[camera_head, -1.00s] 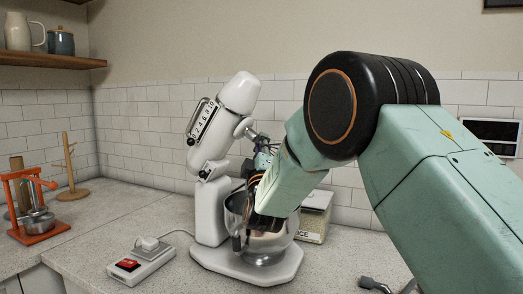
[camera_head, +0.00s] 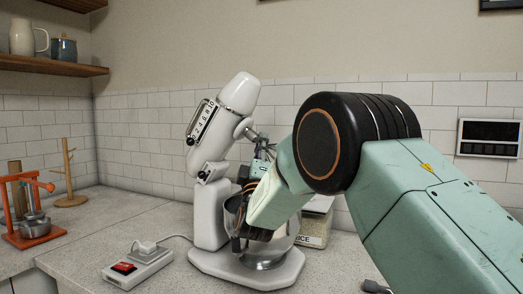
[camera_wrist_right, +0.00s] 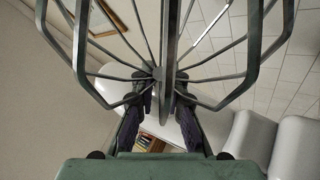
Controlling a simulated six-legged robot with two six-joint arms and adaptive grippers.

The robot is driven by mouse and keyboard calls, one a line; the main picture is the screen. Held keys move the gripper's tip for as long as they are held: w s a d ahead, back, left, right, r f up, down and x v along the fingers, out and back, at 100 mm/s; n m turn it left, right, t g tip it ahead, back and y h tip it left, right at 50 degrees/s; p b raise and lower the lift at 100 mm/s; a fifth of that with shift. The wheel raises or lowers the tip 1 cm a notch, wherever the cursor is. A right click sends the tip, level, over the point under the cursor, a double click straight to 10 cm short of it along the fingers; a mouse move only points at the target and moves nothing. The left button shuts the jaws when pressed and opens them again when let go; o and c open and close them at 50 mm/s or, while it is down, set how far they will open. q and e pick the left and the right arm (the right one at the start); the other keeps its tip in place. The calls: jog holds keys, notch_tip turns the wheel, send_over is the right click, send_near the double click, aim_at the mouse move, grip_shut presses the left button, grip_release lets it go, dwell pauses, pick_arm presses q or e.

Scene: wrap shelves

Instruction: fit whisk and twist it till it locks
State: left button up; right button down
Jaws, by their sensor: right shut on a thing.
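The white stand mixer (camera_head: 205,185) stands on the counter with its head (camera_head: 222,125) tilted up. The steel bowl (camera_head: 280,243) sits on its base, partly hidden by my right arm. My right gripper (camera_wrist_right: 160,100) is shut on the whisk (camera_wrist_right: 169,45), whose wire loops fan out across the top of the right wrist view. In the head view the gripper (camera_head: 262,150) is close to the underside of the raised head, above the bowl. My forearm and cables hide much of it, and I cannot tell whether the whisk touches the mixer's hub. My left gripper is out of view.
A power strip with a red switch (camera_head: 123,267) lies in front of the mixer. A rice container (camera_head: 316,222) stands behind the bowl. An orange press (camera_head: 28,212) and a wooden mug tree (camera_head: 69,172) stand at the left.

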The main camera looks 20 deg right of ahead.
jog(key=shift+f+h, duration=0.1)
jog(key=shift+h, duration=0.2)
jog(key=c, duration=1.3)
grip_release()
jog(key=o, duration=0.6)
jog(key=shift+b+v, duration=1.4)
jog(key=shift+v, duration=2)
